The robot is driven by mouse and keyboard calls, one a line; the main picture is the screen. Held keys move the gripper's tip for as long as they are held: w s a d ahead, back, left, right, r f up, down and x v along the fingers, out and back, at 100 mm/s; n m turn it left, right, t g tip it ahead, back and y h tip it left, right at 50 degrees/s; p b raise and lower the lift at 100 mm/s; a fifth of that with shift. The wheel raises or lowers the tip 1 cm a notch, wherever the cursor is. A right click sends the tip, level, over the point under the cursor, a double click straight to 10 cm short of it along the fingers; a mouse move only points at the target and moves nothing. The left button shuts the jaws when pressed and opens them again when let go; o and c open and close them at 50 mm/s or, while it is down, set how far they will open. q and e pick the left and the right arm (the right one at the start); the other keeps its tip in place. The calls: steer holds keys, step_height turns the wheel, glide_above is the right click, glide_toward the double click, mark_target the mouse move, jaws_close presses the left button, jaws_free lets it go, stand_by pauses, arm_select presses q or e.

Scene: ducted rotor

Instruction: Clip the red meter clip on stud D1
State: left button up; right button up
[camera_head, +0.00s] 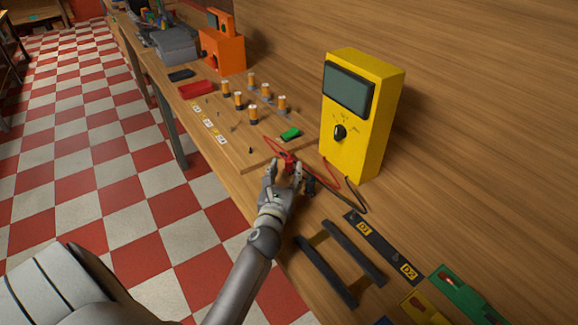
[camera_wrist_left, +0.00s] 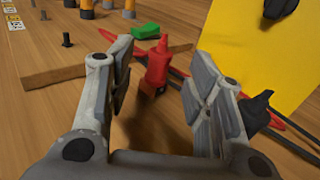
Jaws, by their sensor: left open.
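The red meter clip (camera_head: 289,161) stands upright by the near edge of the wooden board, with a red lead running to the yellow meter (camera_head: 362,115). My left gripper (camera_head: 284,172) is open around or just short of it. In the left wrist view the red clip (camera_wrist_left: 158,66) shows between the two spread fingers (camera_wrist_left: 160,92), with a gap on both sides. A D1 label (camera_head: 364,230) is on a dark strip right of my arm. Small dark pegs (camera_head: 250,150) stand on the board; I cannot tell which stud is D1. My right gripper is not in view.
A black clip (camera_head: 311,186) lies close right of my gripper, with a dark lead. A dark rack (camera_head: 341,262) is at the front; an orange device (camera_head: 222,52) stands farther back.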

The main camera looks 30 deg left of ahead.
mark_target(288, 164)
arm_select(q)
steer(key=shift+r+x, duration=0.2)
steer(key=shift+x, duration=2.2)
steer(key=shift+f, duration=0.15)
steer(key=shift+s, duration=0.1)
steer(key=shift+c, duration=1.9)
steer(key=c, duration=0.7)
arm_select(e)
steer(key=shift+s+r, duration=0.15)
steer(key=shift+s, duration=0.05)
